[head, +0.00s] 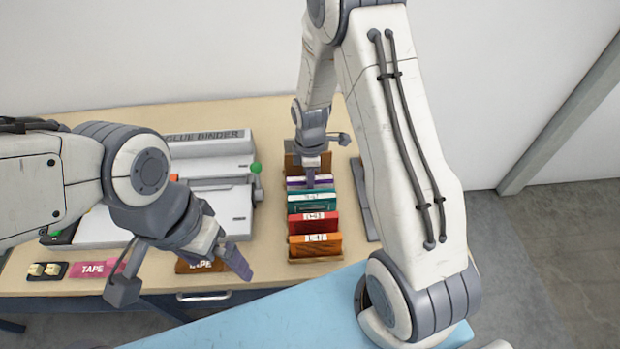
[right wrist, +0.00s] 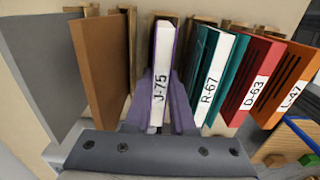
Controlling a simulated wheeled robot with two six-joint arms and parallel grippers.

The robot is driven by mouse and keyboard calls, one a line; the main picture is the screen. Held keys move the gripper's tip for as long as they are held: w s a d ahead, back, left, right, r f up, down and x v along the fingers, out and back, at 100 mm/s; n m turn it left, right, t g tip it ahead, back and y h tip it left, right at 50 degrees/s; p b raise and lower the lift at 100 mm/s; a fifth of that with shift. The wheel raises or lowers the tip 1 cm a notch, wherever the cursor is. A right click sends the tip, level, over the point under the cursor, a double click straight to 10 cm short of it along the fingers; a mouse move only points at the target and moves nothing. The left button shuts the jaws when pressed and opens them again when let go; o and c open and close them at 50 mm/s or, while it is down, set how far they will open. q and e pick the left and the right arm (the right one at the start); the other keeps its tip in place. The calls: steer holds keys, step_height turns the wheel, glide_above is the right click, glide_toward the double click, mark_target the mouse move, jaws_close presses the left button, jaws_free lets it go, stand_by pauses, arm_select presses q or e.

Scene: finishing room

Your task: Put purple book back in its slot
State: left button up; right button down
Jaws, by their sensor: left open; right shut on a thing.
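The purple book (head: 296,183) is in the wooden rack in the head view, behind the teal book (head: 313,205). In the right wrist view the purple book (right wrist: 161,65) shows a white spine marked J-75. It stands upright between the brown book (right wrist: 102,70) and the teal book marked R-67 (right wrist: 212,75). My right gripper (head: 312,172) is shut on it, one finger on each side; the fingers also show in the right wrist view (right wrist: 160,108). I cannot tell how deep the book sits. My left gripper (head: 182,272) is open and empty above the table front.
Red (head: 313,222) and orange (head: 315,245) books stand at the rack's front. The glue binder (head: 215,165) is left of the rack. A pink tape block (head: 93,269) lies at the table's front left. A grey upright plate (right wrist: 40,70) stands beside the brown book.

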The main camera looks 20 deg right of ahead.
steer(key=shift+f, duration=0.25)
steer(key=c, duration=1)
jaws_free()
steer(key=shift+c, duration=0.2)
steer(key=shift+r, duration=0.1)
steer(key=shift+r, duration=0.1)
step_height(320, 180, up, 11)
steer(key=p, duration=0.9)
